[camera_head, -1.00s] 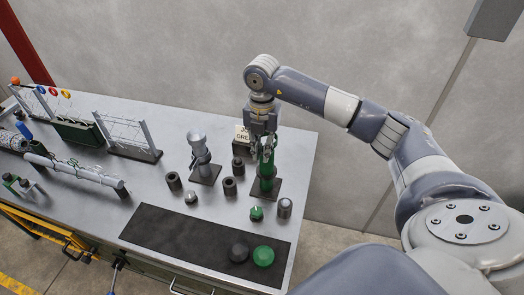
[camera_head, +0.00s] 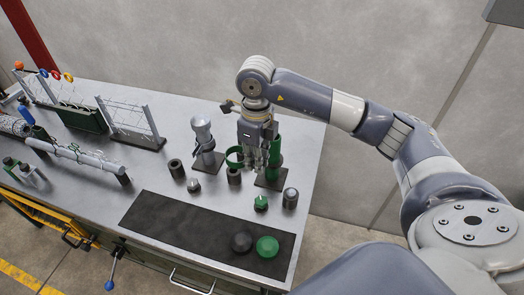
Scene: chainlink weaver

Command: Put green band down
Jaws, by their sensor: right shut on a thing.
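My right gripper (camera_head: 256,168) points down over the workbench and is shut on the green band (camera_head: 233,158), an open ring at its left side. The band appears just above a short dark cylinder (camera_head: 234,176); I cannot tell whether they touch. A green post (camera_head: 275,158) on a dark square base stands just right of the gripper, apart from the band and partly covered by the gripper. My left gripper is not in view.
A grey post (camera_head: 203,136) on a dark base stands to the left. Another dark cylinder (camera_head: 177,169), a green-topped knob (camera_head: 261,202) and a grey-topped cylinder (camera_head: 290,198) stand nearby. The dark mat (camera_head: 175,220) in front is mostly clear, with a black and a green disc (camera_head: 267,246) at its right.

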